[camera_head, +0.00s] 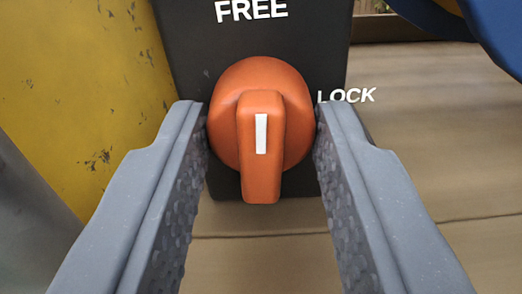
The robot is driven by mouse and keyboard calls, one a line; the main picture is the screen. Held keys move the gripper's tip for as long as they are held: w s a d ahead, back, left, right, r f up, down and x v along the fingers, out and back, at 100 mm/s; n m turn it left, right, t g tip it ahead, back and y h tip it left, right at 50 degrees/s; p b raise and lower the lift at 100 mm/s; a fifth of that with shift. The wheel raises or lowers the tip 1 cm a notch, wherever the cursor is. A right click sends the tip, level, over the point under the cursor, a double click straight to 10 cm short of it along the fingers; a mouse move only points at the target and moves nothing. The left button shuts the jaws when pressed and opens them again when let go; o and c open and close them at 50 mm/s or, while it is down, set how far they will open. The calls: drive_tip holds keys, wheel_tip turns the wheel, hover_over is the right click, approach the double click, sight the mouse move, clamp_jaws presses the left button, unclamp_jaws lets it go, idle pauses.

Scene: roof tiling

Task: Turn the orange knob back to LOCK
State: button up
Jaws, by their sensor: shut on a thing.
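The orange knob (261,170) sits in the middle of the view on a dark panel (180,40). Its raised grip bar runs up and down in the picture, and the white mark on it is vertical, in line with the FREE label (251,10) above. The LOCK label (346,95) is to the right of the knob, partly beside the right finger. My gripper (262,125) has one grey finger on each side of the knob's round body. The fingers are shut on it, with their tips at its left and right edges.
A scratched yellow panel (85,80) stands at the left. A blue curved part (480,25) reaches in at the top right. Behind and below are brownish planks or tiles (440,130) with a dark seam.

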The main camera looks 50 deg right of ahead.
drive_tip(key=m+p, duration=0.4)
drive_tip(key=shift+r, duration=0.2)
drive_tip(key=shift+f+m+p, duration=0.1)
drive_tip(key=shift+m+p, duration=0.65)
drive_tip(key=shift+m, duration=0.25)
drive_tip(key=m+p, duration=0.4)
drive_tip(key=m, duration=0.1)
drive_tip(key=shift+d+p, duration=0.1)
drive_tip(key=shift+p, duration=0.3)
drive_tip(key=shift+s+m+p, duration=0.15)
drive_tip(key=shift+m+p, duration=0.65)
drive_tip(key=shift+m, duration=0.3)
drive_tip(key=shift+m+p, duration=0.4)
drive_tip(key=shift+m, duration=0.3)
drive_tip(key=shift+f+m+p, duration=0.2)
drive_tip(key=shift+m+p, duration=0.1)
drive_tip(key=shift+m, duration=0.9)
drive_tip(key=shift+s+d+f, duration=0.1)
drive_tip(key=o, duration=1)
drive_tip(key=shift+c, duration=0.2)
